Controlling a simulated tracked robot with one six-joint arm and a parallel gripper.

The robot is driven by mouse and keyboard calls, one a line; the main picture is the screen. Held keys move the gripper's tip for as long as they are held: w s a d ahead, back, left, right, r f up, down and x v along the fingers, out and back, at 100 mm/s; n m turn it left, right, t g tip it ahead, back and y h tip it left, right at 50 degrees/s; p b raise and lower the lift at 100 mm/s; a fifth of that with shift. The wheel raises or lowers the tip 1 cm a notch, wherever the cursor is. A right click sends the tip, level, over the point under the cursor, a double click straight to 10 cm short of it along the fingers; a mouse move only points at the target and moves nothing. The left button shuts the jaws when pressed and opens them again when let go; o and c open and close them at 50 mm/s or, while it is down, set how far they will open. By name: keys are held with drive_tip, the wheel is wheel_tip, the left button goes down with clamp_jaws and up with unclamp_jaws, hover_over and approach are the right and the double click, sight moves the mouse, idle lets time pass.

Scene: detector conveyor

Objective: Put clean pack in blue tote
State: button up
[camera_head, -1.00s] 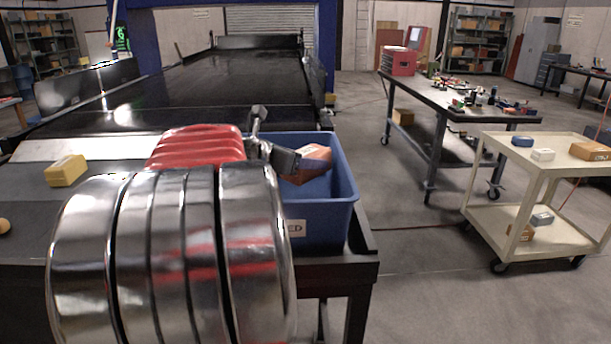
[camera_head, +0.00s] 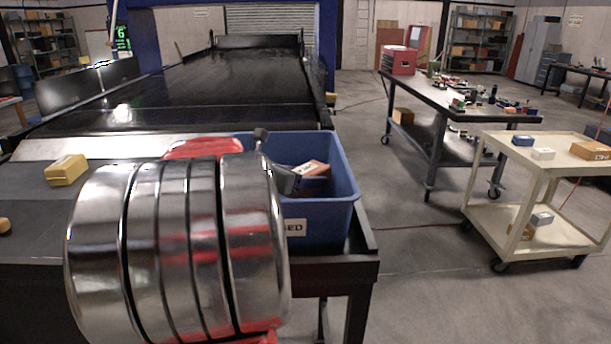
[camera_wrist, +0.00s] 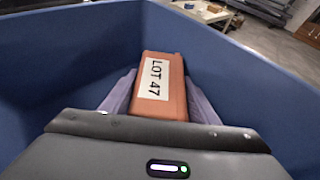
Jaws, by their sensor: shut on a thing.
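The blue tote (camera_head: 338,212) stands at the conveyor's right end, with a white label ending in "ED" on its front. My gripper (camera_head: 300,178) reaches down inside the tote. It is shut on an orange-brown pack (camera_head: 314,169). In the wrist view the pack (camera_wrist: 160,88) shows a white "LOT 47" label and sits between the two fingers, with the tote's blue walls (camera_wrist: 60,60) around it. Whether the pack touches the tote floor cannot be told. My arm hides part of the tote's left side.
A yellow pack (camera_head: 66,169) and a small tan item (camera_head: 4,226) lie on the left of the dark conveyor (camera_head: 190,85). A cream cart (camera_head: 535,155) with small boxes and a cluttered workbench (camera_head: 450,100) stand to the right. The floor between is clear.

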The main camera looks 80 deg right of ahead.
drive_tip(key=o, duration=1.4)
drive_tip(key=shift+r, duration=0.4)
drive_tip(key=v, duration=1.2)
drive_tip(key=shift+f, duration=0.1)
